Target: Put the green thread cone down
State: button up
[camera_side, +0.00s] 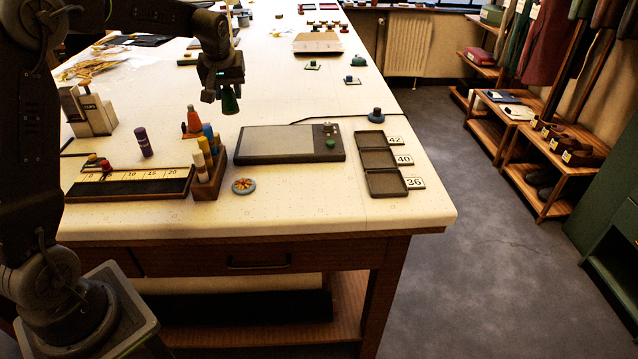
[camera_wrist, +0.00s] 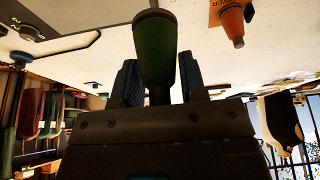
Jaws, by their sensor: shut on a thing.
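The green thread cone (camera_side: 229,102) hangs under my gripper (camera_side: 228,84) in the side view, above the table and apart from its surface. In the wrist view the green cone (camera_wrist: 154,48) stands between the two fingers of my gripper (camera_wrist: 158,82), which is shut on it. The fingers show on both sides of the cone. An orange thread cone (camera_side: 194,120) stands on the table to the left of the held cone. It also shows at the upper right of the wrist view (camera_wrist: 232,24).
A dark flat panel (camera_side: 280,143) lies right of the held cone, with three trays (camera_side: 376,159) beyond it. A wooden rack of markers (camera_side: 208,175), a purple cylinder (camera_side: 144,142) and a round pincushion-like disc (camera_side: 243,186) stand nearer the front. White table (camera_side: 330,215) is bare near the front edge.

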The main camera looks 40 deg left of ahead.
jog(key=d+m+t+h, duration=0.1)
jog(key=d+m, duration=0.4)
jog(key=d, duration=1)
jog(key=w+d+f, duration=0.1)
jog(key=d+f, duration=0.1)
jog(key=d, duration=0.1)
jog(key=w+d+f, duration=0.1)
jog(key=d+f, duration=0.1)
jog(key=d, duration=0.1)
jog(key=w+d+f, duration=0.1)
jog(key=d+f, duration=0.1)
jog(key=d, duration=0.2)
jog(key=shift+w+f, duration=0.35)
jog(key=shift+w+d+f, duration=0.1)
jog(key=shift+d+f, duration=0.15)
jog(key=shift+f, duration=1.9)
jog(key=shift+f, duration=0.15)
jog(key=o, duration=0.9)
